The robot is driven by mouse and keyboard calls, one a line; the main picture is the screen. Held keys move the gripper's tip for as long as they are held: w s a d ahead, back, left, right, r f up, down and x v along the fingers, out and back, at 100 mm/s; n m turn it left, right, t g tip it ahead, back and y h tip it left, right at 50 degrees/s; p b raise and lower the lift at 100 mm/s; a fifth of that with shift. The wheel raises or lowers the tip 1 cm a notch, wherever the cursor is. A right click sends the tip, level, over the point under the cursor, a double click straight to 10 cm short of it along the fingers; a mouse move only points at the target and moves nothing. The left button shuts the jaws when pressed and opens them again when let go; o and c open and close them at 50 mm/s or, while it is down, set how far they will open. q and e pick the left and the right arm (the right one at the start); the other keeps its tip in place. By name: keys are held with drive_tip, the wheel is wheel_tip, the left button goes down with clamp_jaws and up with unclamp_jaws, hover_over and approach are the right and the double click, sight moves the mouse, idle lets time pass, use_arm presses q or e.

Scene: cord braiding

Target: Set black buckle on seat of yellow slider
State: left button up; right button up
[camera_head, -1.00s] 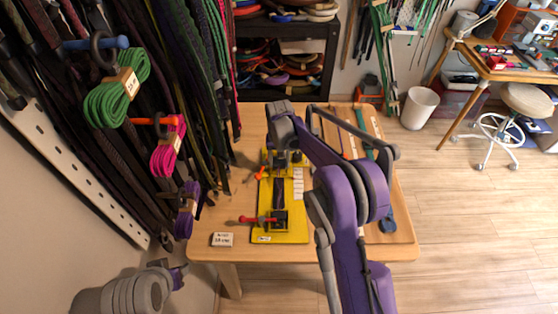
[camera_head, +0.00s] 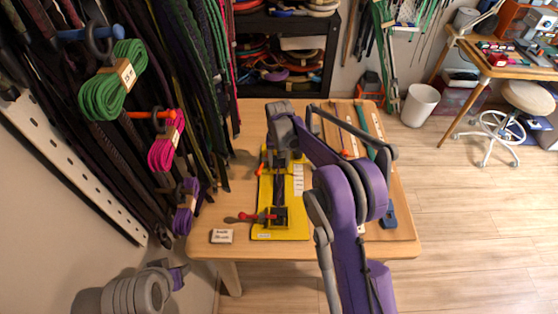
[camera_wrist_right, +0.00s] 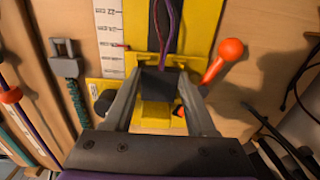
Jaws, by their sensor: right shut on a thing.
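The black buckle (camera_wrist_right: 160,83) is between the fingers of my right gripper (camera_wrist_right: 160,88), which is shut on it; the gripper also shows in the head view (camera_head: 286,152). Purple and dark cords run from the buckle along the jig. The yellow slider (camera_wrist_right: 155,116) is just below the buckle in the wrist view. The buckle is over or at the slider; I cannot tell whether they touch. The yellow jig board (camera_head: 297,215) lies on the table. My left gripper (camera_head: 178,272) is at the lower left, away from the table; its jaws are unclear.
An orange-knobbed lever (camera_wrist_right: 228,52) stands close beside my right gripper. A red-handled clamp (camera_head: 262,216) is at the jig's near end. Cord bundles hang at the left.

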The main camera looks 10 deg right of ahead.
drive_tip(key=shift+f, duration=0.2)
idle(0.6)
drive_tip(key=o, duration=1.4)
wheel_tip(320, 180, up, 11)
drive_tip(key=s+d+r+t, duration=0.1)
drive_tip(key=s+r, duration=0.5)
drive_tip(key=s, duration=0.2)
drive_tip(key=s+f+n+t, duration=0.1)
drive_tip(key=s, duration=0.7)
drive_tip(key=s+d+f+t, duration=0.1)
drive_tip(key=s+f+t, duration=0.1)
drive_tip(key=s, duration=0.7)
drive_tip(key=s+d+f+n+t, duration=0.1)
drive_tip(key=s, duration=0.8)
drive_tip(key=shift+s+f+n, duration=0.2)
drive_tip(key=shift+s+n, duration=0.05)
drive_tip(key=shift+n, duration=0.05)
